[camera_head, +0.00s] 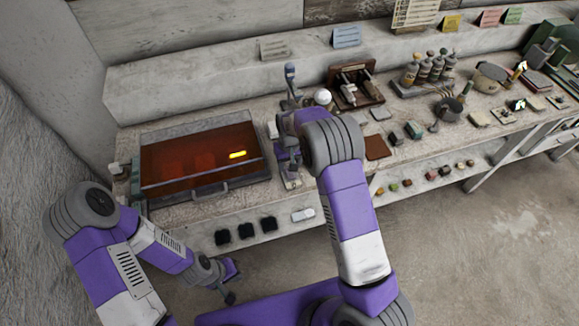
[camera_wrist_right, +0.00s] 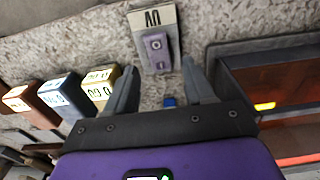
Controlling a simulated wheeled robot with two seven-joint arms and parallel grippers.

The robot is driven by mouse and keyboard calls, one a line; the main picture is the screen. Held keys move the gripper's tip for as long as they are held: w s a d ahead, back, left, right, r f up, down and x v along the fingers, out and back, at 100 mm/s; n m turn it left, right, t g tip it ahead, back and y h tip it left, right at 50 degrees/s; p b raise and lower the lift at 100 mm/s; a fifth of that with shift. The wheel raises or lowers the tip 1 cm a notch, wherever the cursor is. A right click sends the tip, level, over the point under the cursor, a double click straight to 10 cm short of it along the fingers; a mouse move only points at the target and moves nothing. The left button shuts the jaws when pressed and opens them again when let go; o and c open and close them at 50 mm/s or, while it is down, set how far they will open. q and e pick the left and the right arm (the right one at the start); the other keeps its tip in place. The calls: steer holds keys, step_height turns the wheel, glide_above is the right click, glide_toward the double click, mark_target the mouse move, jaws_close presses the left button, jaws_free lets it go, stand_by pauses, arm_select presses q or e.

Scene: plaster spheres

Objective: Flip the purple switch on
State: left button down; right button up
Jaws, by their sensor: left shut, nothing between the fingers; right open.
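The purple switch (camera_wrist_right: 156,52) stands on a pale plate with a dark "UV"-like label (camera_wrist_right: 152,18) in the right wrist view. A ring-shaped mark shows on its face. My right gripper (camera_wrist_right: 160,85) is open, its two fingers apart on either side below the switch, with nothing between them. In the head view my right gripper (camera_head: 287,140) is over the bench, right of the orange-lidded box, and its arm partly hides the area. A pale plate end (camera_head: 292,184) shows under it. My left gripper (camera_head: 231,284) hangs low in front of the bench, shut and empty.
The orange-lidded box (camera_head: 160,194) with a glowing yellow bar (camera_head: 237,154) lies left on the bench. A white ball (camera_head: 322,97) and a brown wooden stand (camera_head: 374,97) are behind right. Labelled blocks (camera_wrist_right: 62,93) stand left in the wrist view.

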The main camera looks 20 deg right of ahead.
arm_select(q)
steer(key=shift+r, duration=0.15)
arm_select(e)
step_height(320, 180, up, 5)
steer(key=shift+s, duration=0.1)
stand_by(0.4)
